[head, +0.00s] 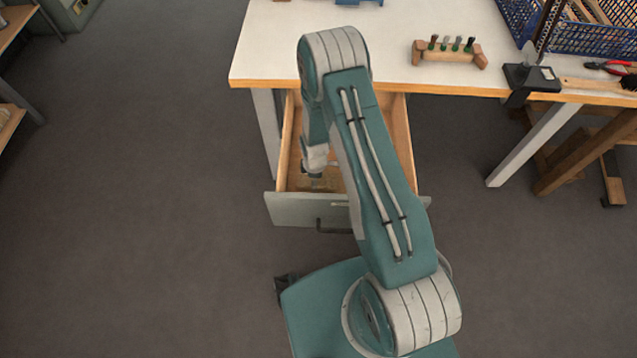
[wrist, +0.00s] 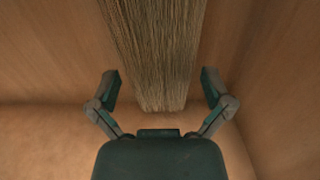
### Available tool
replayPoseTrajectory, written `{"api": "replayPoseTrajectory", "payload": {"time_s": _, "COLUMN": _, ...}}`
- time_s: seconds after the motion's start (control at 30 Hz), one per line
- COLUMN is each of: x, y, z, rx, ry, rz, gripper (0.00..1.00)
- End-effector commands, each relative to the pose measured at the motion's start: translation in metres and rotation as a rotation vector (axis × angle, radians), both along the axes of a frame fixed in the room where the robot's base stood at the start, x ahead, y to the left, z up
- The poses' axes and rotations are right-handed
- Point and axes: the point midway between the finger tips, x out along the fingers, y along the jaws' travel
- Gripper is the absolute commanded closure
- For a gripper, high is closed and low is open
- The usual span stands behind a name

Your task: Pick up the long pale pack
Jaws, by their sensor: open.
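The long pale pack (wrist: 160,55) is a bundle of pale bristle fibres. In the wrist view it runs from the top edge down to the middle, with its near end just short of my gripper's palm. My gripper (wrist: 160,88) is open, with one finger on each side of the pack's end and a gap on both sides. In the head view my gripper (head: 315,182) reaches down into the open drawer (head: 290,207). My arm hides most of the drawer's inside, and I cannot make out the pack clearly there.
Wooden drawer walls stand close around my gripper. The drawer hangs under a white worktop (head: 430,30). On the worktop are a wooden rack with several small tools (head: 447,55), a black clamp-like fixture (head: 530,76) and a blue crate (head: 590,38).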

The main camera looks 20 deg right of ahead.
Motion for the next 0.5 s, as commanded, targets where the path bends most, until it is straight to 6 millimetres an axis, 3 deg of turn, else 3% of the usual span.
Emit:
{"api": "replayPoseTrajectory", "payload": {"time_s": 0.13, "x": 0.000, "y": 0.000, "z": -0.016, "rx": 0.000, "ry": 0.001, "rz": 0.000, "gripper": 0.00}}
{"api": "replayPoseTrajectory", "payload": {"time_s": 0.4, "x": 0.001, "y": 0.000, "z": -0.018, "rx": 0.000, "ry": -0.001, "rz": 0.000, "gripper": 0.00}}
{"api": "replayPoseTrajectory", "payload": {"time_s": 0.5, "x": 0.001, "y": 0.000, "z": -0.018, "rx": 0.000, "ry": -0.001, "rz": 0.000, "gripper": 0.45}}
